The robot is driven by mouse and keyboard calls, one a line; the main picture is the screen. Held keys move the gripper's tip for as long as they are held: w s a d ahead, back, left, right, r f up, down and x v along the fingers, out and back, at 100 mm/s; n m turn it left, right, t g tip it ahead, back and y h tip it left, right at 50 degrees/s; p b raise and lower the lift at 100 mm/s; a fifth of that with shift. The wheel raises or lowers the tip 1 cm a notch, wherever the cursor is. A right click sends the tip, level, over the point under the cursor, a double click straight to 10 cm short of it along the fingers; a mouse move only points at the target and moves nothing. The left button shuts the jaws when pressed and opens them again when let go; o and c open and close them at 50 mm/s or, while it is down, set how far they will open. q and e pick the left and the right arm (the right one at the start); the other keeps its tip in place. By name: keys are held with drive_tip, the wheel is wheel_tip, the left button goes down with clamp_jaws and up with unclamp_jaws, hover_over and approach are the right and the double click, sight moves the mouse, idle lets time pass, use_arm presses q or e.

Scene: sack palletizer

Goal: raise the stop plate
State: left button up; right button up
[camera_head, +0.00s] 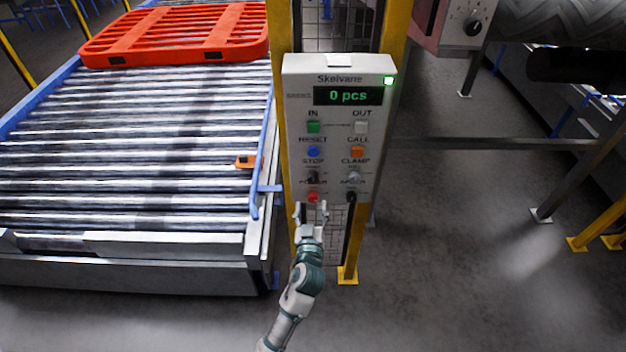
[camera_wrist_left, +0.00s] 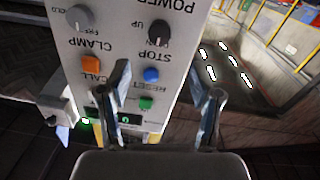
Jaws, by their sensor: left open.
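The grey control panel (camera_head: 338,130) stands on a post between yellow uprights, with its display reading 0 pcs. The black STOP knob (camera_head: 313,177) sits low on the panel's left column. In the left wrist view the panel is upside down and the STOP knob (camera_wrist_left: 158,33), marked UP and DOWN, is clear to see; I cannot surely read its setting. My left gripper (camera_head: 310,208) is open and empty, just below the knob in the head view. Its fingers (camera_wrist_left: 163,88) spread before the panel in the left wrist view. I cannot pick out the stop plate. My right gripper is not in view.
The red POWER button (camera_head: 313,197) is close to the left fingertips. The CLAMP knob (camera_head: 354,177) is right of the STOP knob. A roller conveyor (camera_head: 130,140) with a red pallet (camera_head: 175,35) lies left. Open floor (camera_head: 460,230) is to the right.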

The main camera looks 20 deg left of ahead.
sight(313, 181)
use_arm(q)
drive_tip(key=p+x, duration=0.1)
drive_tip(key=x, duration=1)
drive_tip(key=shift+w, duration=0.1)
drive_tip(key=shift+d, duration=0.1)
drive_tip(key=c, duration=1.1)
